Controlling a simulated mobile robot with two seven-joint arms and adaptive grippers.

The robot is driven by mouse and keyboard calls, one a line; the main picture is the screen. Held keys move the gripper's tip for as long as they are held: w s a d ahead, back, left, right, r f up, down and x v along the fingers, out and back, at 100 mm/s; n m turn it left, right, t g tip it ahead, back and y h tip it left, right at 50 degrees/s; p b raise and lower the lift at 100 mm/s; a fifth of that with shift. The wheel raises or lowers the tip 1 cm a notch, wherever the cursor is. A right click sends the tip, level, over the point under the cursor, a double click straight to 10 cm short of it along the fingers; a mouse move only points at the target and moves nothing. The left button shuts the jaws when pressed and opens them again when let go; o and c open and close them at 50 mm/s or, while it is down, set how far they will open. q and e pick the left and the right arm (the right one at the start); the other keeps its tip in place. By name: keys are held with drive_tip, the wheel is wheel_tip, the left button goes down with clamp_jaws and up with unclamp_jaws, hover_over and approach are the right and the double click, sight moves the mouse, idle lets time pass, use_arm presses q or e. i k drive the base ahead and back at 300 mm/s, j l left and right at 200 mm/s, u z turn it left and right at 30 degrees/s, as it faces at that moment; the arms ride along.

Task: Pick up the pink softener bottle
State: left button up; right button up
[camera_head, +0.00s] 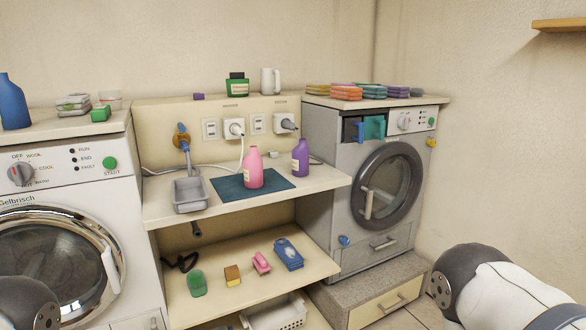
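The pink softener bottle (253,168) stands upright on a dark teal mat (228,188) on the middle shelf between the two machines. A purple bottle (300,158) stands just right of it, at the mat's right end. Parts of my arms show at the lower left and lower right edges of the picture, well apart from the bottle. Neither of my grippers is in view.
Wall sockets and cables are behind the bottle. The lower shelf (215,307) holds a brush and sponges. Washing machines (62,260) (345,185) flank the shelf.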

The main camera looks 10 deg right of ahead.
sight(253, 170)
drive_tip(key=i+l+u, duration=0.25)
drive_tip(key=i, duration=0.25)
drive_tip(key=i+l+u, duration=0.25)
drive_tip(key=i, duration=0.2)
